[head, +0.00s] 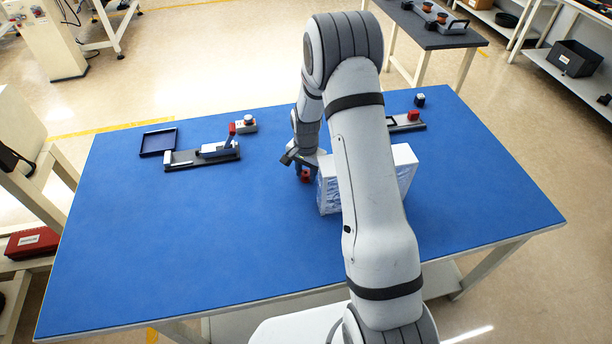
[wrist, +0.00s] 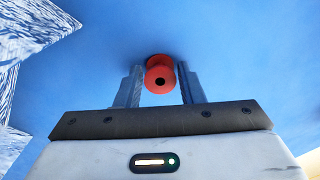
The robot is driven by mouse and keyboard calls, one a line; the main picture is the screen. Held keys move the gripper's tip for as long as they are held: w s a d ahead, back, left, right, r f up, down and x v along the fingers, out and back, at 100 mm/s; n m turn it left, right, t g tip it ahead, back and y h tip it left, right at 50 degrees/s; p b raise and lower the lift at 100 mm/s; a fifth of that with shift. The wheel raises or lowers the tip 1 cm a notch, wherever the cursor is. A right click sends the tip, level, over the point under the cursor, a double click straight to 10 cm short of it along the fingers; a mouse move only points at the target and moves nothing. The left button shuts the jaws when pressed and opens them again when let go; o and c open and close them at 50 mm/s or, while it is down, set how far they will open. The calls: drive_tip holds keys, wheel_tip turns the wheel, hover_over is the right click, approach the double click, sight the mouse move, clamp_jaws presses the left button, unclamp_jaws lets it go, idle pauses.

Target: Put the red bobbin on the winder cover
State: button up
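The red bobbin (head: 305,176) is at the tips of my gripper (head: 301,164), left of a white wrapped block. A fixture (head: 203,154) with a dark base, grey-blue block and raised lever stands at left. Another fixture (head: 406,124) is partly behind my arm. I cannot tell which part is the winder cover.
The white wrapped block (head: 328,196) stands close to my gripper's right. The table's front left is clear.

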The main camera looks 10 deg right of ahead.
drive_tip(key=c, duration=0.7)
drive_tip(key=shift+r, duration=0.1)
wheel_tip(320, 180, up, 10)
drive_tip(key=b, duration=0.1)
wheel_tip(320, 180, up, 14)
drive_tip(key=p, duration=0.4)
hover_over(306, 173)
drive_tip(key=f+n+b, duration=0.1)
drive_tip(key=f+n, duration=0.2)
drive_tip(key=f, duration=0.2)
drive_tip(key=s+f+n+b, duration=0.1)
drive_tip(key=f+n+b, duration=0.1)
drive_tip(key=f, duration=0.3)
drive_tip(key=s+f+n+b, duration=0.1)
drive_tip(key=f+n+b, duration=0.1)
drive_tip(key=f, duration=0.4)
drive_tip(key=shift+n, duration=0.8)
